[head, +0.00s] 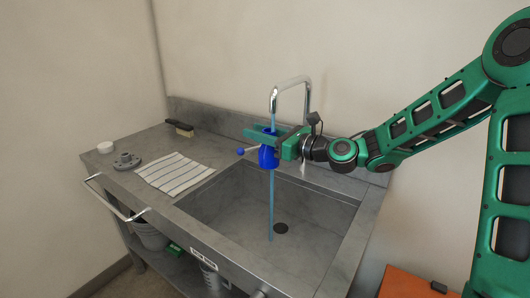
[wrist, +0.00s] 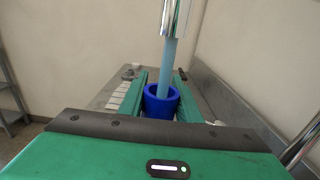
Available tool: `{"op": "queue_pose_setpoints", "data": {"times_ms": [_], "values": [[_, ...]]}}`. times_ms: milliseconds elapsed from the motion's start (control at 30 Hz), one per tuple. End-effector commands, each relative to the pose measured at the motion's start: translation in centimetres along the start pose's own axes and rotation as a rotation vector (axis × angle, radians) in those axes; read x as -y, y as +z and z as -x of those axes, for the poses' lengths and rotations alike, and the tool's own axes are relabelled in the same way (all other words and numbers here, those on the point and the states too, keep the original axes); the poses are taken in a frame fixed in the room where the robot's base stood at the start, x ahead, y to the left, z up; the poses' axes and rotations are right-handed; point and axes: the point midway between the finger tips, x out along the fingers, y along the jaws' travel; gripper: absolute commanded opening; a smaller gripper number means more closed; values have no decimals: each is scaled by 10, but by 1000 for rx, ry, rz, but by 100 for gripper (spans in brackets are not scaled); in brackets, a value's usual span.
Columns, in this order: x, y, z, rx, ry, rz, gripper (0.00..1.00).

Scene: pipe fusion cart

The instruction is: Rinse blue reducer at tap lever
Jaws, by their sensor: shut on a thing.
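The blue reducer (head: 268,158) is held upright over the sink basin, under the mouth of the chrome tap (head: 291,84). My gripper (head: 262,139) is shut on it, with a green finger on either side. In the wrist view the reducer (wrist: 161,101) sits between the fingers with its open top up. A blue water stream (head: 271,205) runs from the spout into the reducer's opening and shows below it, down to the basin. A short rod with a blue ball end (head: 240,151) sticks out left of the reducer. I cannot tell what it is fixed to.
The grey sink basin (head: 315,216) is empty, with a dark drain (head: 281,228). On the counter left of it are a striped cloth (head: 174,172), a grey flange (head: 127,161), a white round piece (head: 105,147) and a brush (head: 180,128). A rail (head: 115,200) runs along the front left.

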Motion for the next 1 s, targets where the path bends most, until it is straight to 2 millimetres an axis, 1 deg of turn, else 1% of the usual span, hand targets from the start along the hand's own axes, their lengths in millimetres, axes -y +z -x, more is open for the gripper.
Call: {"op": "queue_pose_setpoints", "data": {"times_ms": [167, 1000], "values": [[-9, 0, -1, 0, 1, 1, 0], [-67, 0, -3, 1, 2, 0, 0]]}}
